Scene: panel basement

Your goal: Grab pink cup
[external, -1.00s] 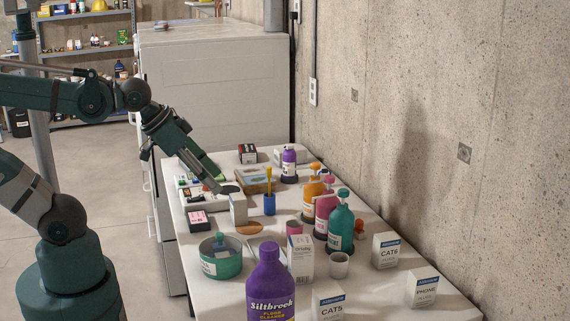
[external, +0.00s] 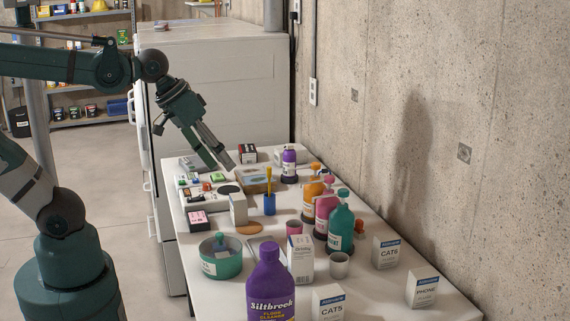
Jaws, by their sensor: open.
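The pink cup (external: 294,228) stands upright on the white table, near its middle. Only its upper part shows, behind a white box (external: 301,260). My gripper (external: 226,163) is open and empty. It points down and to the right above the table's far left part, well apart from the cup, up and to the left of it in the picture.
A blue cup (external: 269,205) with a yellow brush stands between my gripper and the pink cup. Pink (external: 325,216) and teal (external: 341,228) pump bottles stand to its right. A grey cup (external: 339,266), teal pot (external: 220,262) and purple bottle (external: 270,290) are nearer.

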